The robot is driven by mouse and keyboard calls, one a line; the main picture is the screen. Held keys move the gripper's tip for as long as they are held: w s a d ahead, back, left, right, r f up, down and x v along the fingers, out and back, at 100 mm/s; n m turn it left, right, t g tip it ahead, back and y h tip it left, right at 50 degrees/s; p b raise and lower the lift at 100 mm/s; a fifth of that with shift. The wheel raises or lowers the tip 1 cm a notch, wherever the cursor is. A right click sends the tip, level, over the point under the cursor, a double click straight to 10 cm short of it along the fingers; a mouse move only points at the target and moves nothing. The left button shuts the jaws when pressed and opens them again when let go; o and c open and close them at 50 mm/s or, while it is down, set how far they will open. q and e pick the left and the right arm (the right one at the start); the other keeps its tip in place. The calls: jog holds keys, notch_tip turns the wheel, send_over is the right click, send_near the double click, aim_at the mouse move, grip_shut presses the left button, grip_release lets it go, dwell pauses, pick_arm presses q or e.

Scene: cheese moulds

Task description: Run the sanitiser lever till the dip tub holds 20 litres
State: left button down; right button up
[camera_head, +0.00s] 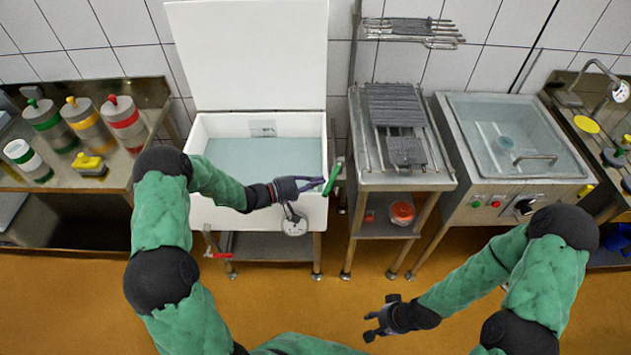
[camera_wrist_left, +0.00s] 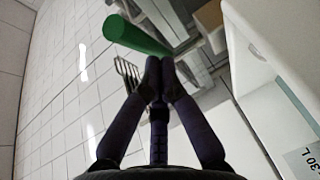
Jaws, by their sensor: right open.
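The white dip tub (camera_head: 203,208) stands with its lid up and holds pale blue liquid (camera_head: 262,158). A plate (camera_head: 262,128) on its back wall is too small to read. The green lever (camera_head: 336,176) is at the tub's right front corner. It also shows in the left wrist view (camera_wrist_left: 135,36), crossing just beyond my fingertips. My left gripper (camera_head: 322,182) has its fingertips together at the lever, seemingly touching it; I see no clear grip around it. A "30 L" mark (camera_wrist_left: 302,160) shows at lower right there. My right gripper (camera_head: 372,326) is open and empty, low over the floor.
A round dial (camera_head: 294,223) is on the tub's front, and a red-handled valve (camera_head: 217,254) is below. A rack stand (camera_head: 400,180) and a steel basin (camera_head: 515,135) stand to the right. Bottles (camera_head: 88,122) stand on the left bench. The front floor (camera_head: 300,285) is clear.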

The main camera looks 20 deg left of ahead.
aim_at(329, 186)
pick_arm(q)
jog(key=d+b, duration=0.1)
jog(key=d, duration=0.1)
jog(key=s+d+b, duration=0.1)
jog(key=d, duration=0.1)
jog(key=shift+s+f, duration=0.1)
jog(key=shift+f, duration=0.05)
jog(key=shift+d+b, duration=0.25)
jog(key=shift+b, duration=0.1)
pick_arm(e)
notch_tip(329, 186, down, 3)
jog(key=shift+r, duration=0.1)
pick_arm(q)
jog(key=shift+a, duration=0.15)
